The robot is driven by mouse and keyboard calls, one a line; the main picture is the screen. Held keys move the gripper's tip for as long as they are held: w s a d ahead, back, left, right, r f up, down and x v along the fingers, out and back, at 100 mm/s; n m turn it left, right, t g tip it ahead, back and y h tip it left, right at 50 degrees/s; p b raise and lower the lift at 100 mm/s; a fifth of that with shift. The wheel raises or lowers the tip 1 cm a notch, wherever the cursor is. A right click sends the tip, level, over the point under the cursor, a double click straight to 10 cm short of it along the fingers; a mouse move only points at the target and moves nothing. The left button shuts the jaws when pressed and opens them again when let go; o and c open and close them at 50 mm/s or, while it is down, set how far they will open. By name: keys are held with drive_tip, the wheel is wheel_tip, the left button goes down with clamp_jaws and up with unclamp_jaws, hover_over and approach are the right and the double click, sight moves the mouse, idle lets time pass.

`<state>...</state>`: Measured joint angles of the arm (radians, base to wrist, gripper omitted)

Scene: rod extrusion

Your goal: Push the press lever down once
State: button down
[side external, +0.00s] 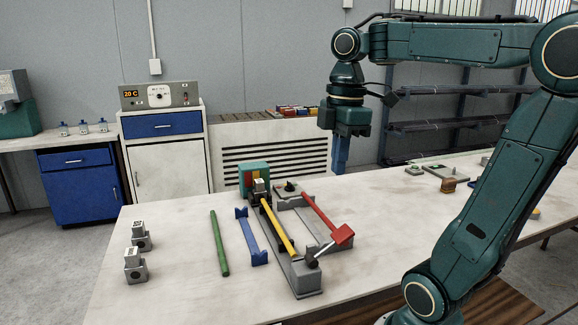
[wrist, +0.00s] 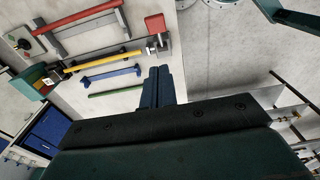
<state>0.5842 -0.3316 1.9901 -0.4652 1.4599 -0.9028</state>
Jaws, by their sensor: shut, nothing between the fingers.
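The press (side external: 304,278) is a long grey bed on the table, with a yellow rod (side external: 276,226) lying along it. The red bar (wrist: 92,15) and block (wrist: 155,23) also show in the wrist view, at the top. My gripper (side external: 341,170) is shut and empty, pointing down in the air above the table, behind the red block and apart from it. Its blue fingers (wrist: 158,70) show mid-frame in the wrist view.
A blue bracket (side external: 251,238) and a green rod (side external: 219,243) lie left of the press. A teal box (side external: 255,178) stands at its far end. Small grey blocks (side external: 135,268) are at the table's left. Small parts (side external: 448,185) lie at the right.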

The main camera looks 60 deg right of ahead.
drive_tip(key=shift+f, duration=0.15)
idle(0.4)
hover_over(341, 233)
drive_tip(key=w+a, duration=0.1)
drive_tip(key=a, duration=0.1)
drive_tip(key=f, duration=0.9)
drive_tip(key=shift+w+d+f, duration=0.1)
drive_tip(key=shift+w+f, duration=0.1)
drive_tip(key=shift+f, duration=0.05)
drive_tip(key=f, duration=0.1)
drive_tip(key=s+d+f, duration=0.1)
drive_tip(key=shift+f, duration=0.3)
drive_tip(key=shift+s+d+f, duration=0.2)
drive_tip(key=shift+d+f, duration=0.1)
drive_tip(key=shift+f, duration=0.2)
drive_tip(key=shift+s+d, duration=0.1)
drive_tip(key=shift+s+d+f, duration=0.45)
drive_tip(key=shift+s+f, duration=0.05)
drive_tip(key=shift+f, duration=0.55)
drive_tip(key=shift+s+d+f, duration=0.45)
drive_tip(key=shift+f, duration=0.65)
drive_tip(key=shift+s+d+f, duration=0.45)
drive_tip(key=shift+s+f, duration=0.05)
drive_tip(key=shift+f, duration=0.55)
drive_tip(key=shift+s+f, duration=0.1)
